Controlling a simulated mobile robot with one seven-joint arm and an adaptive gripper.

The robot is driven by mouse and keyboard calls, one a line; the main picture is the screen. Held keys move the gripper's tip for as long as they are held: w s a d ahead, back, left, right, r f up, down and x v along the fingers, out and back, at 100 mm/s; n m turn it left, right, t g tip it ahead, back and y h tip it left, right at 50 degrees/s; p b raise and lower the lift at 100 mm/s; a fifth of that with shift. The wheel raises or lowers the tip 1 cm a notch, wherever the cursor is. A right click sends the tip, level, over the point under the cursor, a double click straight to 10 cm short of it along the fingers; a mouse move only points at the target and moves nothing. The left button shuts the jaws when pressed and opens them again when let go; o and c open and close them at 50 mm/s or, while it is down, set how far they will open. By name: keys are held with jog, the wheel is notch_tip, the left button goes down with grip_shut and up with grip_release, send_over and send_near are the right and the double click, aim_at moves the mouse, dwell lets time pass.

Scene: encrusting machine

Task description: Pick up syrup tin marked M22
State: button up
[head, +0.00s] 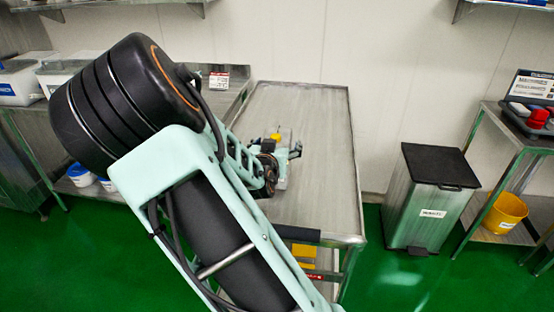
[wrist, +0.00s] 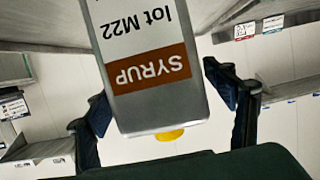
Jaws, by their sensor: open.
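The syrup tin (wrist: 150,100) is a grey can with a brown band reading SYRUP, the words "lot M22" and a yellow cap (wrist: 170,135). It appears upside down in the wrist view. In the head view the tin (head: 282,180) stands on the steel table, partly hidden by my arm, with its yellow cap up. My gripper (wrist: 163,100) is open, with one dark finger on each side of the tin. Whether either finger touches it cannot be told. My gripper (head: 284,150) also shows around the tin in the head view.
The steel table (head: 320,125) is otherwise largely bare. A counter with white containers (head: 15,82) stands at left. A bin with a black lid (head: 438,165) stands right of the table. A side table holds a tray with red and grey pieces (head: 530,115); a yellow bucket (head: 505,213) is below.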

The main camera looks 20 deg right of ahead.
grip_shut()
jog(key=shift+w+r, duration=0.1)
jog(key=shift+r, duration=0.15)
dwell(0.4)
